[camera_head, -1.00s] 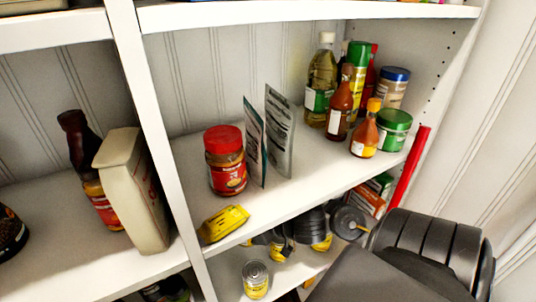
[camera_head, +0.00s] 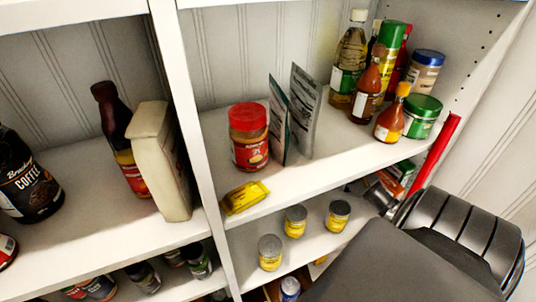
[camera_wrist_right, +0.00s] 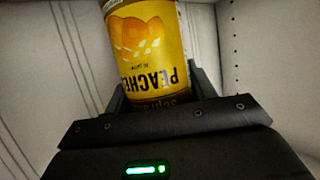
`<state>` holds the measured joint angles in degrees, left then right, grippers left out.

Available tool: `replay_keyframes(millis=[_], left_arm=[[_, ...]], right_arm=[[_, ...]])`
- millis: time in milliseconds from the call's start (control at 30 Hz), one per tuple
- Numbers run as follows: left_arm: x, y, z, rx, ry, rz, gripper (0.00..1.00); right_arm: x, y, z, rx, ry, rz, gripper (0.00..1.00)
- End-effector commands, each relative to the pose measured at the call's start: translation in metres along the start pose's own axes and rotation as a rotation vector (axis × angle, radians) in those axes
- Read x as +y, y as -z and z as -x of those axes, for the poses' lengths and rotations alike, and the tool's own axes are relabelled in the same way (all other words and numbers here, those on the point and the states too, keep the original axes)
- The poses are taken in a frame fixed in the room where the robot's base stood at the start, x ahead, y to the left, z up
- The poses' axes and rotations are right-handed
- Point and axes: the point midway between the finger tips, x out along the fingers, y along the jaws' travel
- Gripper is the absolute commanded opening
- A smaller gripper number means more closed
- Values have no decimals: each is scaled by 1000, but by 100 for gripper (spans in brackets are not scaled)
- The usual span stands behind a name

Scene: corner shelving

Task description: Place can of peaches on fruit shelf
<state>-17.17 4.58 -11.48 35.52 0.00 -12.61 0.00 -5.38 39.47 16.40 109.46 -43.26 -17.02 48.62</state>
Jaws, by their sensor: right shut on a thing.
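A yellow can of peaches (camera_wrist_right: 150,50) fills the top middle of the right wrist view, its label upside down there. My right gripper (camera_wrist_right: 158,92) is shut on it, with a dark finger on each side. In the head view the held can and the gripper's fingers are hidden behind my own dark arm at the lower right. Three similar yellow cans, a front one (camera_head: 270,252), a middle one (camera_head: 296,221) and a right one (camera_head: 338,215), stand upright and apart on the lower shelf (camera_head: 330,246). My left gripper is not in view.
The shelf above holds a red-lidded jar (camera_head: 249,137), upright pouches (camera_head: 302,110), a yellow packet (camera_head: 244,197) and several bottles (camera_head: 365,85) in the corner. More cans (camera_head: 145,277) stand lower left.

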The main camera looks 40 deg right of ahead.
Motion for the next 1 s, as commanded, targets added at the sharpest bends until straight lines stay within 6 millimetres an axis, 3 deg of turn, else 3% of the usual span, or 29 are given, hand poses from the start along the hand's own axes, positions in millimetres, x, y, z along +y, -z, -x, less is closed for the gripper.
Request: replay_keyframes(millis=[333,733,767,900,1000], left_arm=[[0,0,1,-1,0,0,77],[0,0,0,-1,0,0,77],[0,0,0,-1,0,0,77],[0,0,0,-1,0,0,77],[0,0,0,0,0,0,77]], right_arm=[[0,-30,-12,1,-2,-2,18],[0,-35,-14,1,-2,0,18],[0,-36,-14,-1,-1,0,57],[0,-35,-14,-1,-1,0,75],[0,-35,-14,-1,-1,0,77]])
